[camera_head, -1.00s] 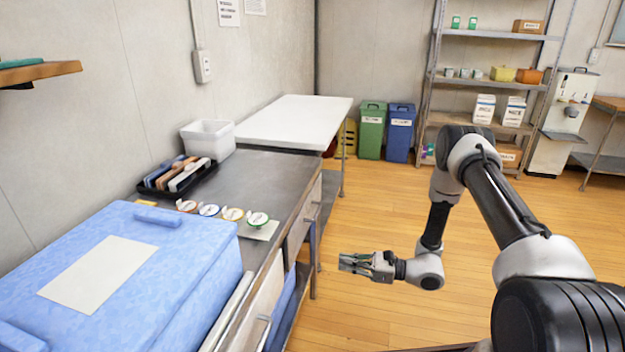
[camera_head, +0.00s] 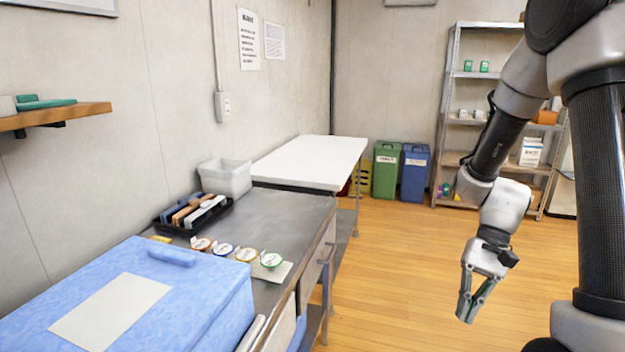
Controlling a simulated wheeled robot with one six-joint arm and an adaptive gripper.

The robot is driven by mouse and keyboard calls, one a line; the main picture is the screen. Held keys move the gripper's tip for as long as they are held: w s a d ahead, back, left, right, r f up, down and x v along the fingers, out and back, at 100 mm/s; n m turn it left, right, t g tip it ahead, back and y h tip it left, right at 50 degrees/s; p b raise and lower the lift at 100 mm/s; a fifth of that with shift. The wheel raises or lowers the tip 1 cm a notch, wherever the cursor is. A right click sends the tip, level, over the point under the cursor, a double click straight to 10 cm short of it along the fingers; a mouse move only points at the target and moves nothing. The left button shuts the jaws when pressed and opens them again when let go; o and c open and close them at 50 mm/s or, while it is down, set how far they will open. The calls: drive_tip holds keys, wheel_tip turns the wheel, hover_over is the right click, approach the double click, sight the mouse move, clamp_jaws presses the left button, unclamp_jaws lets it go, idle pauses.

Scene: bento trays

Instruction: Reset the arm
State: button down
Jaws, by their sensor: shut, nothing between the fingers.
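My gripper (camera_head: 466,319) hangs at the right of the head view, over the open wooden floor. Its fingers point down and are shut, with nothing held. My arm is folded, with the upper link rising at the right edge and the forearm coming down to the gripper. The gripper is well clear of the counter (camera_head: 292,213) to its left and touches nothing.
A blue cooler box (camera_head: 205,300), a row of round lidded cups (camera_head: 246,255), a black tray (camera_head: 224,215) of bento trays and a white bin (camera_head: 226,177) are on the counter. A white table (camera_head: 318,155), green bin (camera_head: 386,170), blue bin (camera_head: 415,172) and metal shelf (camera_head: 449,110) stand behind. The floor between is free.

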drive_tip(key=s+d+r+n+t+h, duration=0.2)
drive_tip(key=s+r+t, duration=0.1)
drive_tip(key=r, duration=0.7)
drive_tip(key=s+d+r+n+t+h, duration=0.3)
drive_tip(key=r+t, duration=0.3)
drive_tip(key=r, duration=0.4)
drive_tip(key=shift+s+d+r, duration=0.3)
drive_tip(key=shift+d, duration=0.05)
drive_tip(key=shift+t, duration=0.3)
